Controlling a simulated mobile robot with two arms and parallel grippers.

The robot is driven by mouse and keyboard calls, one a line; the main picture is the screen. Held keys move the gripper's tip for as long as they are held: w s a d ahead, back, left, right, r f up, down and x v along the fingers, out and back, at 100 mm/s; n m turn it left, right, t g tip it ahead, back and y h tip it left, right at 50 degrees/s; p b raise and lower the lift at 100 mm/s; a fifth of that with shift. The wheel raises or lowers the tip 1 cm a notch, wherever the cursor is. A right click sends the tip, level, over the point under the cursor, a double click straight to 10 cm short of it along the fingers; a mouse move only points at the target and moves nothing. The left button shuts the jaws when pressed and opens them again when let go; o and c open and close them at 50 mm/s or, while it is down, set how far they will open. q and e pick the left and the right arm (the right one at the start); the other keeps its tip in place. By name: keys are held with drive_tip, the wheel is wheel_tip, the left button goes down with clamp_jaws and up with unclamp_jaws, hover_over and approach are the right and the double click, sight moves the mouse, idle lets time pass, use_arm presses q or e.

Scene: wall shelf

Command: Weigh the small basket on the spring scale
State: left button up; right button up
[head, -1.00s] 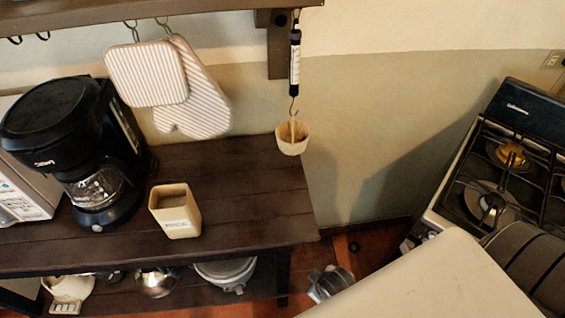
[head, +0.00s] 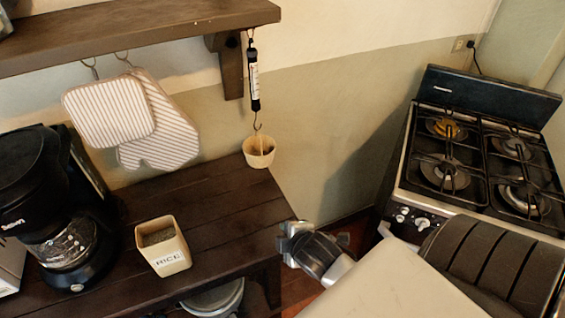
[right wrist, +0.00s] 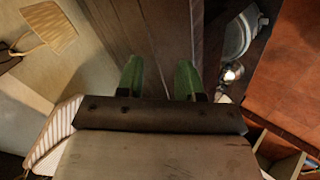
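The small basket (head: 259,152) is a pale cup shape with a thin handle. It hangs by that handle from the hook of the spring scale (head: 254,82), a dark tube with a white label below the wall shelf. My right gripper (head: 284,245) is lower, by the table's right end, apart from the basket. In the right wrist view its green fingers (right wrist: 158,72) are spread with nothing between them. What appears to be the basket (right wrist: 50,28) shows there at upper left, beside a dark hook. My left gripper is not in view.
A RICE canister (head: 163,246) and a coffee maker (head: 55,215) stand on the dark table (head: 215,205). Striped pot holders (head: 110,110) hang below the shelf (head: 130,30). A stove (head: 470,150) stands at right. The table near the basket is clear.

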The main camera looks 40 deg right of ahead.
drive_tip(key=w+d+r+n+t, duration=0.85)
drive_tip(key=w+r+n, duration=0.35)
drive_tip(key=n, duration=0.6)
drive_tip(key=w+p, duration=0.2)
drive_tip(key=w, duration=0.8)
drive_tip(key=shift+w+f+y, duration=0.2)
drive_tip(key=shift+y, duration=0.1)
clamp_jaws()
drive_tip(key=shift+r, duration=0.1)
